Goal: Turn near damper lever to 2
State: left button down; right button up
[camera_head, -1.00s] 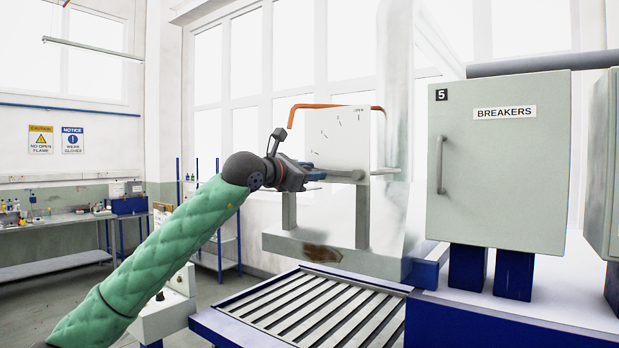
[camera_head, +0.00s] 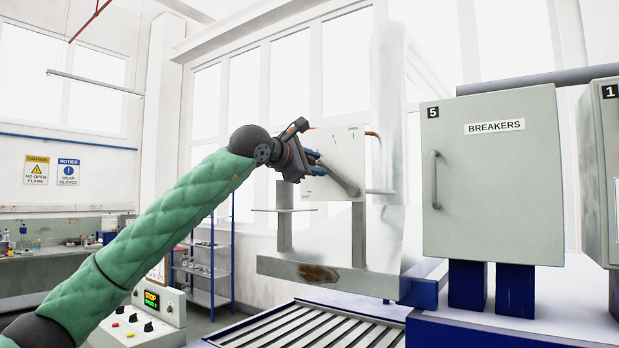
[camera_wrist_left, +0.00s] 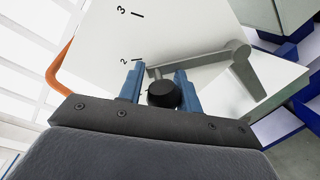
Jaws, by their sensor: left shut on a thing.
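The damper lever is a grey arm (camera_wrist_left: 200,60) with a round pivot at its right end and a black knob (camera_wrist_left: 163,94) at its free end. It turns over a white plate (camera_head: 340,150) with marks on it. My left gripper (camera_wrist_left: 160,88) is shut on the knob, with its blue fingers on either side. In the left wrist view the lever's free end lies close beside the mark 2 (camera_wrist_left: 123,61); the mark 3 (camera_wrist_left: 121,10) is farther up. In the head view the lever (camera_head: 344,182) slants from the gripper down to its pivot. My right gripper is not in view.
A grey breaker cabinet (camera_head: 490,180) stands to the right. A slatted roller bed (camera_head: 310,328) lies below the plate. A control box (camera_head: 140,318) with knobs and a STOP display stands at the lower left. An orange pipe (camera_wrist_left: 62,65) runs beside the plate.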

pick_arm(q)
jog(key=shift+s+d+m, duration=0.25)
jog(key=shift+d+m, duration=0.25)
jog(key=shift+d, duration=0.05)
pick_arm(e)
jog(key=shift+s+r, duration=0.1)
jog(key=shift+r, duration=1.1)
pick_arm(q)
jog(key=c, duration=1.1)
grip_release()
jog(key=shift+s+d+r, duration=0.1)
jog(key=shift+d+r, duration=0.05)
jog(key=shift+r, duration=0.05)
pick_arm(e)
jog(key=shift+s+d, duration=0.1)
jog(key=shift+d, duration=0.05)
pick_arm(q)
jog(key=shift+a, duration=0.2)
